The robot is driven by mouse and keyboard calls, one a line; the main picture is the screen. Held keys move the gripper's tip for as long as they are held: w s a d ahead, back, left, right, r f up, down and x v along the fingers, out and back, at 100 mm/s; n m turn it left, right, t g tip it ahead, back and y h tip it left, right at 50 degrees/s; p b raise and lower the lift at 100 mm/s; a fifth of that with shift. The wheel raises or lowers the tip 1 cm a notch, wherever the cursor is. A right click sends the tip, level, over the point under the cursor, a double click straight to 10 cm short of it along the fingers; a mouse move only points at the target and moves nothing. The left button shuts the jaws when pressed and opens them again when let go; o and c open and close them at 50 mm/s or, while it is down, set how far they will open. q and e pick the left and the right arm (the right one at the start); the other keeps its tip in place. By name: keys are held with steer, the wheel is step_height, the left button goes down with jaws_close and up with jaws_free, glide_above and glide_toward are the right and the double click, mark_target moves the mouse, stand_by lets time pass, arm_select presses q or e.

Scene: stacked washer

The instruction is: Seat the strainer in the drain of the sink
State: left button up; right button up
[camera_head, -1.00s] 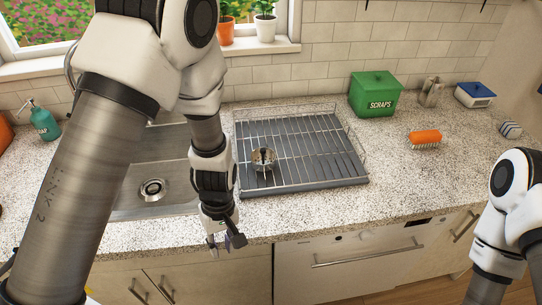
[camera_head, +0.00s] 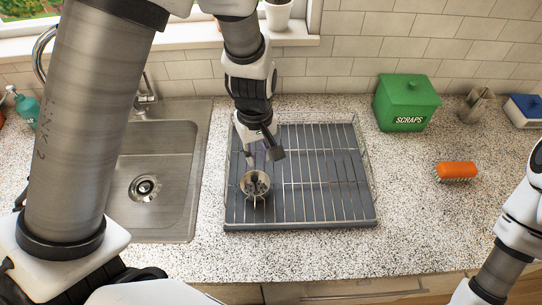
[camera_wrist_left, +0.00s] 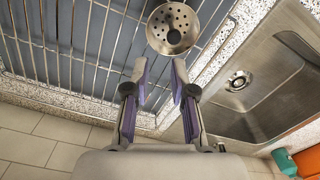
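The strainer (camera_head: 256,185), a small metal basket with holes and a dark centre knob, sits on the dish rack (camera_head: 340,205) near its left front. It also shows in the left wrist view (camera_wrist_left: 172,27), just beyond the fingertips. My left gripper (camera_head: 263,158) is above the rack, close behind the strainer in the head view. Its fingers (camera_wrist_left: 160,78) are apart with nothing between them. The sink (camera_head: 178,150) is left of the rack, and its round drain (camera_head: 145,188) is visible. The drain also shows in the left wrist view (camera_wrist_left: 238,81). My right gripper is out of view.
The rack has thin wire rails around it. A green scraps bin (camera_head: 407,103), an orange brush (camera_head: 456,171) and a blue-and-white box (camera_head: 524,110) stand to the right. A faucet (camera_head: 146,98) is behind the sink. The counter in front of the rack is clear.

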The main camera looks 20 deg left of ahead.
mark_target(255, 178)
arm_select(q)
steer(key=s+f, duration=0.3)
steer(key=shift+s+a+f, duration=0.1)
steer(key=shift+s+f, duration=0.15)
steer(key=shift+s, duration=0.05)
steer(key=f, duration=0.2)
steer(key=w+d+f, duration=0.1)
steer(key=shift+f, duration=0.3)
steer(key=shift+w+a, duration=0.2)
steer(key=shift+o, duration=0.9)
steer(key=shift+a, duration=0.2)
steer(key=shift+s+a, duration=0.1)
steer(key=shift+s, duration=0.05)
steer(key=c, duration=0.5)
steer(key=shift+s+r, duration=0.1)
steer(key=shift+c, duration=0.6)
steer(key=shift+d, duration=0.2)
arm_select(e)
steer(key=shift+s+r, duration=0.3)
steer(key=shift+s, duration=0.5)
